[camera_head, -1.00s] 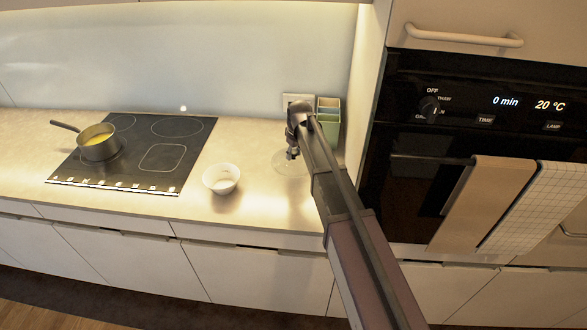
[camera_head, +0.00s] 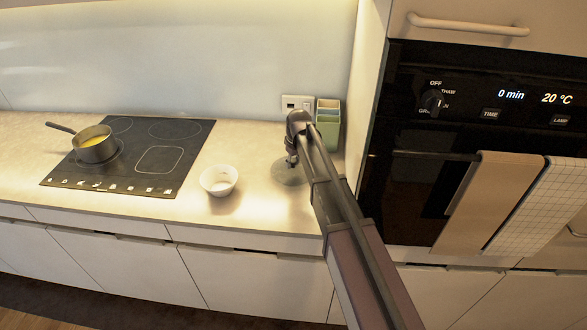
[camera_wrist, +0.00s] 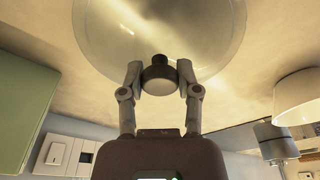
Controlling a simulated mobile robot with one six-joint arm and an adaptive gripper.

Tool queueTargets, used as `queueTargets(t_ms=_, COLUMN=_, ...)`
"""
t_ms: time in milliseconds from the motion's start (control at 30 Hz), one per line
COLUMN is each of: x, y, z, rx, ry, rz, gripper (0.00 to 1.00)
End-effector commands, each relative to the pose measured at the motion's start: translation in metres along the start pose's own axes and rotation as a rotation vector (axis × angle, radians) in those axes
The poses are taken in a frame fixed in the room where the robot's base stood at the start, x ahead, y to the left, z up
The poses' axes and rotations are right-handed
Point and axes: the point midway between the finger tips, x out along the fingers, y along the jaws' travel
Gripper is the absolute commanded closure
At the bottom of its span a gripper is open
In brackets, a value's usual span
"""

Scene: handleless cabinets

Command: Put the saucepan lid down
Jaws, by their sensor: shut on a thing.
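The saucepan lid (camera_head: 287,175) is a round, clear glass disc at the right end of the counter. In the wrist view the glass (camera_wrist: 110,40) fills the top, with a dark knob (camera_wrist: 158,69) at its middle. My gripper (camera_head: 291,162) is above the lid, pointing down. In the wrist view my gripper (camera_wrist: 160,78) has a finger on each side of the knob and is shut on it. The lid lies level, at or just over the counter; I cannot tell if it touches. The saucepan (camera_head: 95,148), with yellow contents, stands uncovered on the hob.
A white bowl (camera_head: 219,181) stands left of the lid on the counter (camera_head: 255,210). A green container (camera_head: 328,125) and a wall socket (camera_head: 297,103) are behind it. The tall oven unit (camera_head: 420,170) bounds the right side. The black hob (camera_head: 150,160) is farther left.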

Motion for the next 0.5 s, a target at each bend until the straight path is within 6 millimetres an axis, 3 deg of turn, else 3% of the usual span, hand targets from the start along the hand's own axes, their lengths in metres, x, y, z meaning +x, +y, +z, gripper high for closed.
queueTargets(t_ms=133, x=0.0115, y=-0.0003, z=0.0016, rx=0.000, ry=0.000, rz=0.000, gripper=1.00)
queueTargets(t_ms=500, x=0.0116, y=-0.0006, z=0.0015, rx=-0.001, ry=0.000, rz=0.000, gripper=1.00)
